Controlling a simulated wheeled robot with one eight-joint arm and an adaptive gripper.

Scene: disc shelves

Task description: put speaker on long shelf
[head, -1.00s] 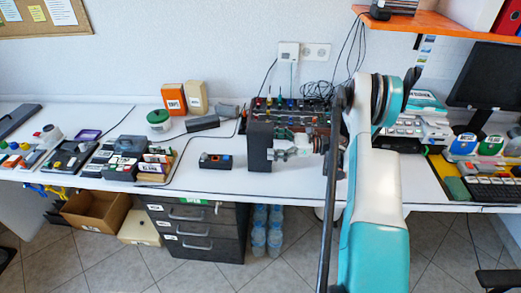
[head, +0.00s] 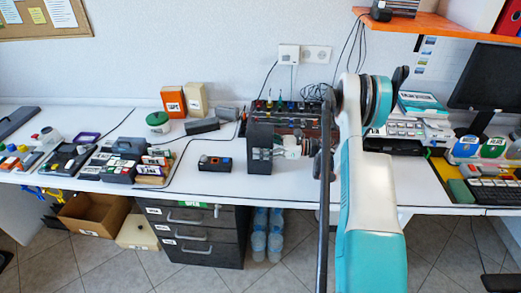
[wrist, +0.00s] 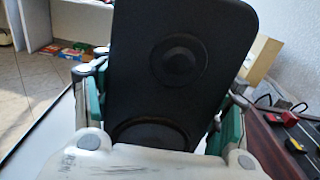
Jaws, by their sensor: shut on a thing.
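The speaker (head: 260,148) is a dark upright box above the middle of the white desk in the head view. In the wrist view the speaker (wrist: 180,65) fills the middle, with its round drivers facing the camera. My gripper (head: 281,153) is shut on the speaker, with a finger on each side of it in the wrist view. I cannot tell whether its base touches the desk. An orange wall shelf (head: 440,24), likely the long shelf, is at the upper right.
A dark rack of tools (head: 290,110) stands behind the speaker. A small dark device (head: 215,162) lies to its left. A monitor (head: 490,78) stands below the shelf at right.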

